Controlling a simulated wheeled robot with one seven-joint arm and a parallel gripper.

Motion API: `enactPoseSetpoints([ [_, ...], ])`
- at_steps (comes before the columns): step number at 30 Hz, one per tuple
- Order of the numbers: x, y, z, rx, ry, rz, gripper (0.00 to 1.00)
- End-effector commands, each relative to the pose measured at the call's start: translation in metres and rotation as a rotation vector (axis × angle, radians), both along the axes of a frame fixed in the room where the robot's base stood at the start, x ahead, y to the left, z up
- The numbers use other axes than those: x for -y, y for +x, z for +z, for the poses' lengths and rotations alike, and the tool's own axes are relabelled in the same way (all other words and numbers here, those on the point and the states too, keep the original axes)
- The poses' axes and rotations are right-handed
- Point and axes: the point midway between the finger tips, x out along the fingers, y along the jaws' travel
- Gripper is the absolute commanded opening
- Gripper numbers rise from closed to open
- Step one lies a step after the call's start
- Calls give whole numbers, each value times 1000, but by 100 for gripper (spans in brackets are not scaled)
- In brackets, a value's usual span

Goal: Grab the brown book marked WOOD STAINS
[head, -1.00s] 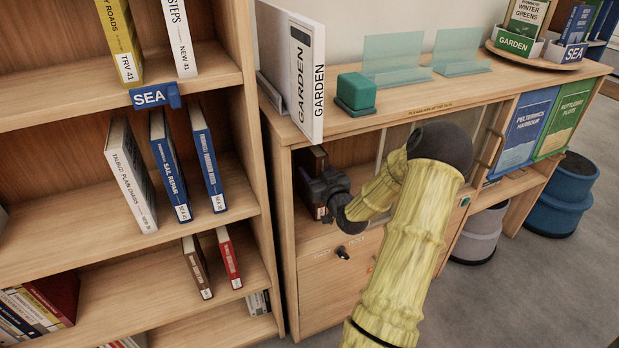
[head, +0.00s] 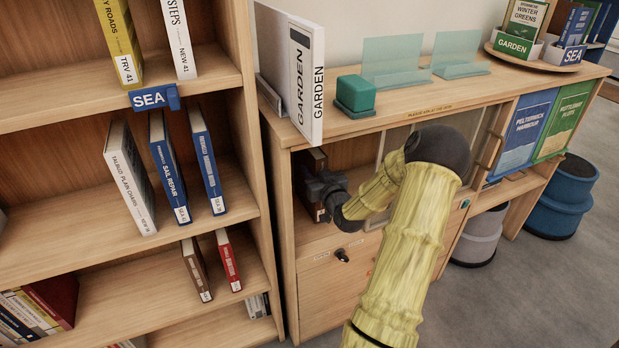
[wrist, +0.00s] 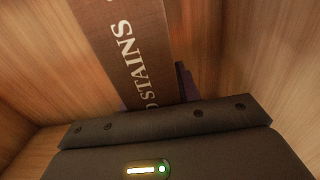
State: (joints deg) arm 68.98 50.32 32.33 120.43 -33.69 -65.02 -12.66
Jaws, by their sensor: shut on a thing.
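The brown book (wrist: 138,50) stands in the wooden compartment in the wrist view, its spine toward me. White letters reading "STAINS" show on it, and the rest of the title is cut off or hidden. My gripper (head: 322,196) is inside the open compartment of the low cabinet in the head view, shut on the brown book (head: 316,160). In the wrist view the dark gripper body covers the lower part of the book, and the fingertips are hidden. A dark purple edge (wrist: 187,82) shows just right of the book.
The cabinet (head: 293,215) has wooden walls close around my gripper. A white GARDEN book (head: 305,80) and a teal block (head: 355,93) stand on its top. A tall bookshelf (head: 262,190) is at left. Stools (head: 558,205) stand at right.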

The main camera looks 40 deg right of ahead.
Motion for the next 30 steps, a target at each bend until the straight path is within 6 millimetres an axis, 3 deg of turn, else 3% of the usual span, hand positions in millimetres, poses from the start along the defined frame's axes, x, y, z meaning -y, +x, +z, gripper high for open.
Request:
enactPoseSetpoints([
  [14, 0, 1, 13, 6, -6, 0, 0],
  [30, 0, 1, 96, 6, -6, 1, 0],
])
